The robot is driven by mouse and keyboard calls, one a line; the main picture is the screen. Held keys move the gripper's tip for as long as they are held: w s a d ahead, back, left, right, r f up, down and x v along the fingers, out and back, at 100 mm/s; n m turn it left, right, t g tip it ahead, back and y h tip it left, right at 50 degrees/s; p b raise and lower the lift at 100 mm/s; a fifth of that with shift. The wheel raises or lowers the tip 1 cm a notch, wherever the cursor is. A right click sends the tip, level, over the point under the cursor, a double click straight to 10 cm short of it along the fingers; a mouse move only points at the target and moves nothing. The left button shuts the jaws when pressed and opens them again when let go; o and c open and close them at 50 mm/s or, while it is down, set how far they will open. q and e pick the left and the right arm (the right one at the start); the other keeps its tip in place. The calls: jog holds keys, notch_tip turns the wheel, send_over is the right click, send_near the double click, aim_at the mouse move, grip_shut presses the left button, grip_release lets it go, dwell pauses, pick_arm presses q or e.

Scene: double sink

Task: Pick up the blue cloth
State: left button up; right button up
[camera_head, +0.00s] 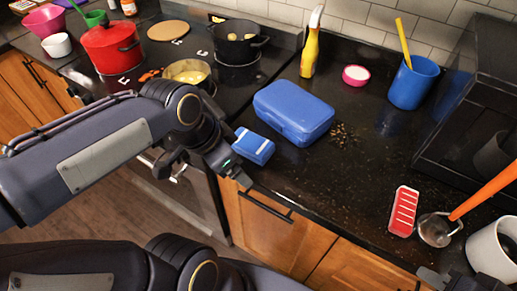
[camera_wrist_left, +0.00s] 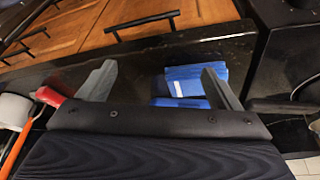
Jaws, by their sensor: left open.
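The blue cloth (camera_head: 254,146) is a small folded block with pale stripes. It lies on the black counter near its front edge, beside the stove. My left gripper (camera_head: 236,172) comes in from the left and is just beside the cloth's near side. In the left wrist view, the open left gripper (camera_wrist_left: 160,85) has its right finger partly in front of the cloth (camera_wrist_left: 190,78). Nothing is held between its fingers. Whether it touches the cloth is unclear. Only a small part of my right gripper (camera_head: 432,279) shows at the bottom right edge; its jaws are not clear.
A blue lunch box (camera_head: 293,112) stands right behind the cloth. The stove with a red pot (camera_head: 112,46) is to the left. A red tray (camera_head: 403,211), a ladle (camera_head: 438,230) and a white mug (camera_head: 490,250) are at the right. The mid-right counter is mostly clear.

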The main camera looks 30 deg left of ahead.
pick_arm(q)
jog(key=w+r+m+g+y, duration=0.1)
jog(key=w+r+m+g, duration=0.1)
jog(key=w+m, duration=0.35)
jog(key=m+g+y+p, duration=0.1)
jog(key=m, duration=0.7)
send_over(252, 141)
jog(key=shift+s+d+f, duration=0.2)
jog(key=shift+f, duration=0.2)
jog(key=shift+w+f+m+g, duration=0.2)
jog(key=shift+w+m+g, duration=0.05)
jog(key=shift+w+g, duration=0.05)
jog(key=f, duration=0.7)
jog(key=shift+s+a+f, duration=0.15)
jog(key=shift+a+f, duration=0.05)
jog(key=shift+f, duration=0.1)
jog(key=shift+c, duration=0.2)
jog(key=c, duration=1)
jog(key=shift+r, duration=0.15)
